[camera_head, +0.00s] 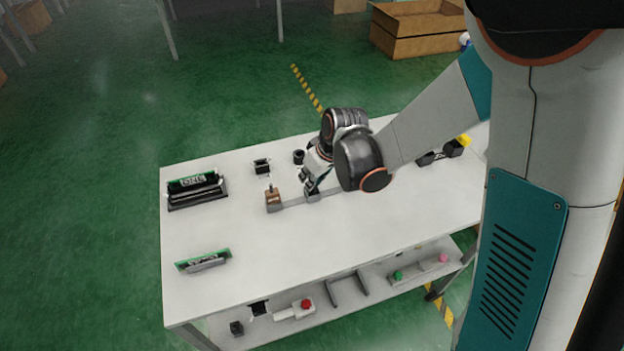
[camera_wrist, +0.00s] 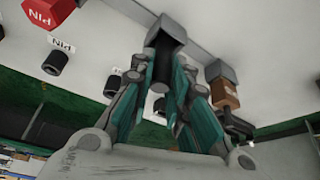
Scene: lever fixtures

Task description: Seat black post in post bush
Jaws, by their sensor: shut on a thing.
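My gripper (camera_wrist: 160,82) is shut on a dark upright piece, which I take to be the black post (camera_wrist: 161,68). Its pale round end shows between the teal finger pads in the wrist view. Just beyond the fingertips, in line with the post, is a dark block (camera_wrist: 167,31), likely the post bush. I cannot tell how far the post is inside it. In the head view my gripper (camera_head: 312,183) is low over the table, right above a small black block (camera_head: 313,196) on a grey bar. The post is mostly hidden there.
A brown block (camera_head: 273,198) stands at the bar's left end, close to my gripper; it also shows in the wrist view (camera_wrist: 224,94). A black socket (camera_head: 261,166) and a black ring (camera_head: 298,157) are behind.

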